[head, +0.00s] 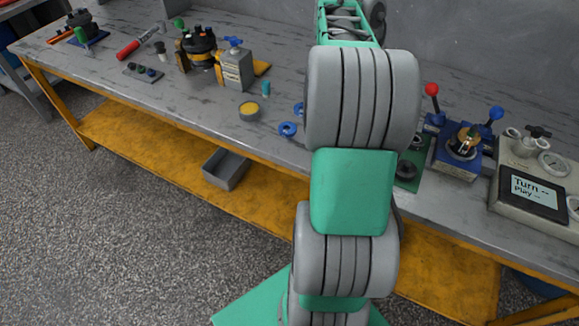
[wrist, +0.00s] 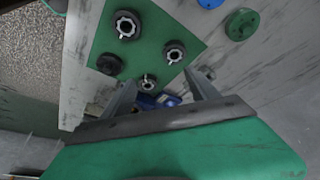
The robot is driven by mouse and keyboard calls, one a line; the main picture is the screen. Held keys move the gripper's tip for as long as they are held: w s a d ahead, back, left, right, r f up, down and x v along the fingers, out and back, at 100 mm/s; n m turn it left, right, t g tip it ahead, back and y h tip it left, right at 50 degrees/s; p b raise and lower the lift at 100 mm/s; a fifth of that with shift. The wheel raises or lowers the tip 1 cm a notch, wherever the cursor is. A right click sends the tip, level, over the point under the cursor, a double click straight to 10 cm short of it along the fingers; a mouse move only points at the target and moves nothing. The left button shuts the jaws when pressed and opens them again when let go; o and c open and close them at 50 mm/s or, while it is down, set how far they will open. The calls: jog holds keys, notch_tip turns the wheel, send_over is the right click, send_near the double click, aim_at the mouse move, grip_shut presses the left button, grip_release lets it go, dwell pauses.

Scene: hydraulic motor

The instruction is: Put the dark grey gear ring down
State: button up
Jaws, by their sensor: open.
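In the wrist view, several dark gear rings lie on a green mat (wrist: 150,18). One dark ring with a pale toothed centre (wrist: 117,22) is at the top left. Another (wrist: 181,49) is to the right, and a smaller one (wrist: 147,87) is nearest my gripper. A plainer dark round piece (wrist: 109,64) lies at the mat's left. I cannot tell which is the task's gear ring. My gripper (wrist: 160,79) is open above the lower end of the mat, with nothing seen held between its fingers. In the head view my arm hides the gripper and most of the mat.
A green disc (wrist: 241,25) and a blue piece (wrist: 209,3) lie beside the mat. In the head view, a blue fixture with levers (head: 458,155) and a display unit (head: 535,190) stand to the right.

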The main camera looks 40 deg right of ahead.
jog(key=w+a+n+t, duration=0.2)
jog(key=w+a+n, duration=0.35)
jog(key=a, duration=0.55)
jog(key=s+a+f+n+y, duration=0.1)
jog(key=a+n, duration=0.4)
jog(key=a, duration=0.5)
jog(key=s+a+f+n+t+y, duration=0.1)
jog(key=s+a+f+n, duration=0.2)
jog(key=a, duration=0.7)
jog(key=s+a+f+n+y, duration=0.2)
jog(key=a+f+n, duration=0.3)
jog(key=a+n, duration=0.3)
jog(key=shift+s+a+t, duration=0.4)
jog(key=shift+a, duration=0.5)
jog(key=shift+c, duration=0.2)
